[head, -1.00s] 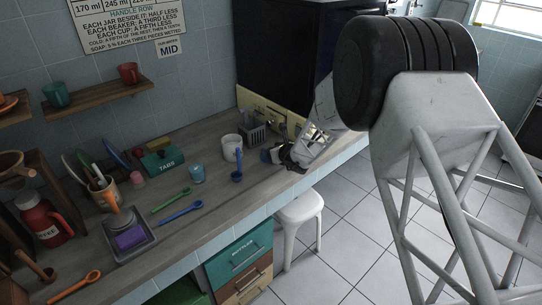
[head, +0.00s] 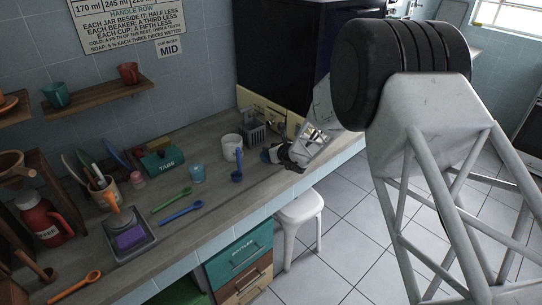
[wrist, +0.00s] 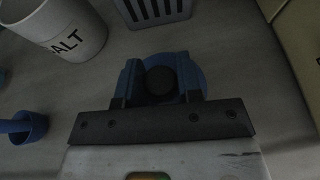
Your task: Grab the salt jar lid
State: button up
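The salt jar (wrist: 62,28) is white with dark letters reading "ALT" in the wrist view. It also stands on the counter in the head view (head: 231,147). A round blue lid (wrist: 200,72) with a dark round knob (wrist: 160,80) lies at my fingertips. In the wrist view my gripper (wrist: 161,82) has one finger on each side of the knob. The fingers look very close to the knob, and I cannot tell whether they press on it. They hide part of the lid. In the head view my gripper (head: 272,155) is low over the counter, right of the jar.
A grey slotted holder (wrist: 152,10) stands beyond the lid. A blue scoop or cup (wrist: 24,127) is at the left, and stands in front of the jar in the head view (head: 237,172). A cream box (wrist: 300,40) is at the right. The counter's front edge is close by.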

jog(key=shift+c, duration=1)
jog(key=shift+r, duration=0.1)
jog(key=shift+r, duration=1.4)
jog(key=shift+s+r, duration=0.2)
jog(key=shift+r, duration=0.1)
jog(key=s+d, duration=0.1)
jog(key=s, duration=0.4)
jog(key=s+d+r, duration=0.1)
jog(key=s, duration=0.4)
jog(key=s+d, duration=0.2)
jog(key=s, duration=0.3)
jog(key=shift+r, duration=0.2)
jog(key=shift+a, duration=0.1)
